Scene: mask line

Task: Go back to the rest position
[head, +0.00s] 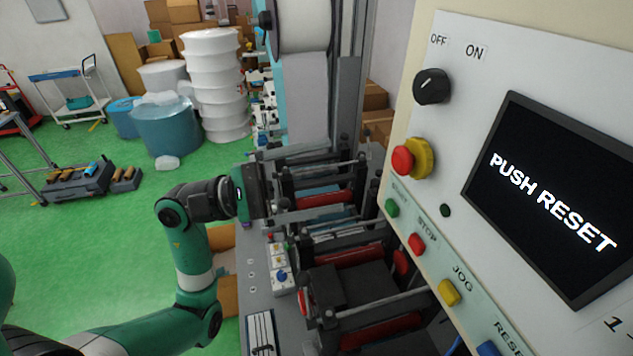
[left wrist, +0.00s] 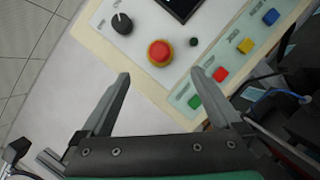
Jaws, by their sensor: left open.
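My left arm is green and black and comes in from the lower left in the head view. My left gripper (head: 272,190) is level in front of the machine's rollers, left of the control panel (head: 465,25). In the left wrist view the two fingers of my left gripper (left wrist: 160,76) are spread wide with nothing between them. They point toward the panel and its red emergency stop (left wrist: 159,52), apart from it as far as I can tell. My right gripper is in neither view.
The panel has a black knob (head: 432,86), a red stop on a yellow collar (head: 403,160), several coloured buttons and a screen (head: 550,200) reading "PUSH RESET". Machine rollers and frames (head: 350,255) crowd the middle. Green floor (head: 90,230) lies open at left.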

